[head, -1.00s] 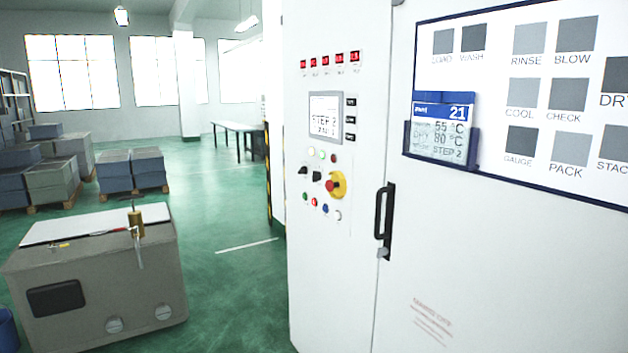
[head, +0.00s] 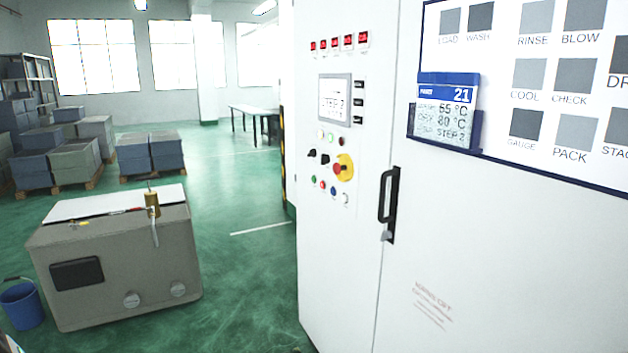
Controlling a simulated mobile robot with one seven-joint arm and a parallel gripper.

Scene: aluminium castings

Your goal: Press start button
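A tall white control cabinet (head: 340,250) fills the middle and right of the head view. Below are small lamps, two black selector switches, and a red and yellow rotary switch (head: 343,168). A row of small buttons lies under these: a green button (head: 313,181), a red button (head: 323,185), a blue button (head: 334,191) and a white one (head: 346,199). Their labels are too small to read. Nothing touches the panel. My gripper is not in view.
A black door handle (head: 388,204) sticks out right of the panel. A card (head: 445,111) hangs in a holder. A grey machine box (head: 120,265) and a blue bucket (head: 22,305) stand at left. Green floor (head: 245,275) between box and cabinet is clear.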

